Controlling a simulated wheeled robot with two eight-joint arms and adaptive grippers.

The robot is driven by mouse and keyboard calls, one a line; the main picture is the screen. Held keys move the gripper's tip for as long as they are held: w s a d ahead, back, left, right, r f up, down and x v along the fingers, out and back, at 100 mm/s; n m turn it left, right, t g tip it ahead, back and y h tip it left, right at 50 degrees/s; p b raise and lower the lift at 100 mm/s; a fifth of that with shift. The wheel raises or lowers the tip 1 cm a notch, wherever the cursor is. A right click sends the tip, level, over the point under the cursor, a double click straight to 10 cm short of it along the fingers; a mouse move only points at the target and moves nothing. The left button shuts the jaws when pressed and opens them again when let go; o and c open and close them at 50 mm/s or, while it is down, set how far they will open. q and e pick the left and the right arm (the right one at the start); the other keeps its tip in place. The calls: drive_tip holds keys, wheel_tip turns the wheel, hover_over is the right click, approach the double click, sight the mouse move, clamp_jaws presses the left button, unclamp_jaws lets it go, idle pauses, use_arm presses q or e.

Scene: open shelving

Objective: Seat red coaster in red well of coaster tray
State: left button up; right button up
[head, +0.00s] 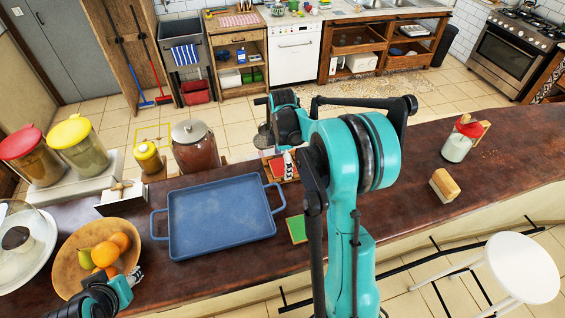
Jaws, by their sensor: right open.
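The small wooden coaster tray (268,155) stands on the brown counter beyond the right end of the blue tray, partly hidden by my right arm. A red square patch (276,168) shows in it; I cannot tell whether this is the red coaster or the bare red well. My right gripper (288,166) is over the tray beside the red patch, fingers down and open; contact is unclear. A green coaster with a wooden-coloured edge (297,229) lies on the counter nearer to me. My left gripper (137,275) is by the fruit bowl, its jaw opening unclear.
A blue two-handled tray (220,215) fills the middle left. A fruit bowl (76,240), jars (195,150) and a white box (121,197) crowd the left. A sponge-like block (445,184) and a red-lidded shaker (461,141) stand right, with bare counter around them.

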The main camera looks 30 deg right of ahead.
sight(283, 166)
drive_tip(key=shift+r, duration=0.1)
wheel_tip(283, 166, up, 11)
drive_tip(key=s+a+r+m+t, duration=0.4)
drive_tip(key=s+a+m, duration=0.3)
drive_tip(key=s+a, duration=0.3)
drive_tip(key=s+a+f+m+t, duration=0.3)
drive_tip(key=s+a+f+m, duration=0.2)
drive_tip(key=s+m, duration=0.3)
drive_tip(key=shift+s+a+f, duration=0.2)
drive_tip(key=shift+s+f, duration=0.05)
drive_tip(key=shift+s, duration=0.2)
drive_tip(key=shift+s, duration=0.1)
